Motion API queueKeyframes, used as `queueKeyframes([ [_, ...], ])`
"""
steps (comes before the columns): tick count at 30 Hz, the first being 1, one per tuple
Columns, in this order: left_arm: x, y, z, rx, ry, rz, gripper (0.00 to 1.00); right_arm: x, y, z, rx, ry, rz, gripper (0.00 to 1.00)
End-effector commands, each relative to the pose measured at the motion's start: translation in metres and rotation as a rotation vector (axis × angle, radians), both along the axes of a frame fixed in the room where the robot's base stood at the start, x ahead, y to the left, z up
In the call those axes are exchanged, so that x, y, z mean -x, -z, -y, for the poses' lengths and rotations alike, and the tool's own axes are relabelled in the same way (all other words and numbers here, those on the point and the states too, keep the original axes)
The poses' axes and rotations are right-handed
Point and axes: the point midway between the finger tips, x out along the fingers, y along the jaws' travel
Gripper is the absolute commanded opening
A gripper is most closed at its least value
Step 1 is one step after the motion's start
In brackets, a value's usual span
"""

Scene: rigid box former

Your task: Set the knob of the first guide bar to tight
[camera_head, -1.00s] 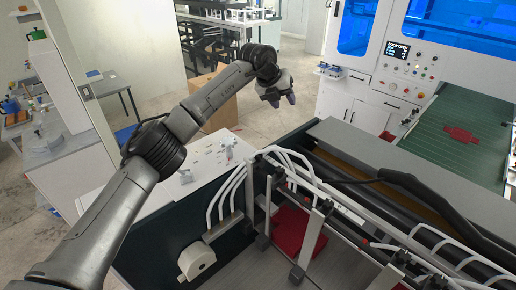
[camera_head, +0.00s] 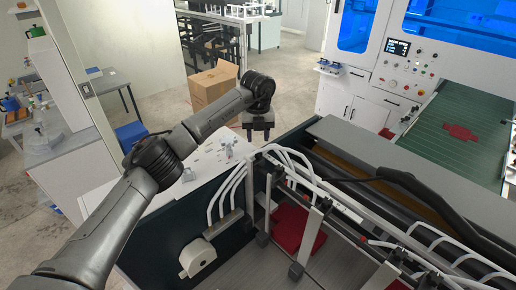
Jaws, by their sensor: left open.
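My left gripper (camera_head: 259,136) points down with its two fingers apart and nothing between them. It is above the far left edge of the box former (camera_head: 160,250), near the curved white tubes (camera_head: 232,188). Upright metal bars (camera_head: 312,232) with dark blocks at their feet stand in the machine's feed bay, beside a red stack (camera_head: 290,228). These look like guide bars, but I cannot tell which is the first. Its knob and the knob's setting are too small to make out. My gripper is apart from the bars. My right gripper is not in view.
A white table (camera_head: 150,204) with small parts lies left of the machine, under my left arm. A thick black hose (camera_head: 410,185) and white rails cross the machine's top at right. A cardboard box (camera_head: 214,88) stands on the floor behind. A green conveyor (camera_head: 460,125) carries a red blank.

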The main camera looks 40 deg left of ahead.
Motion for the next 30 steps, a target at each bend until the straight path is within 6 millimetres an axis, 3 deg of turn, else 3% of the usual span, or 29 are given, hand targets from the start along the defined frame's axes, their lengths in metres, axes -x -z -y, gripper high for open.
queueKeyframes([
  [6,0.001,0.034,0.0,-0.001,0.0,-0.002,0.43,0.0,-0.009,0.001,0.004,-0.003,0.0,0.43],
  [12,0.0,0.054,0.0,0.0,0.001,0.001,0.43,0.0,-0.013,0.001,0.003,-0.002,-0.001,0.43],
  [26,0.0,0.063,0.0,0.0,0.001,0.001,0.43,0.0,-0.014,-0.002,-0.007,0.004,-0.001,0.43],
  [30,0.0,0.063,0.0,0.0,0.001,0.001,0.33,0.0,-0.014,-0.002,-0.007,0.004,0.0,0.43],
])
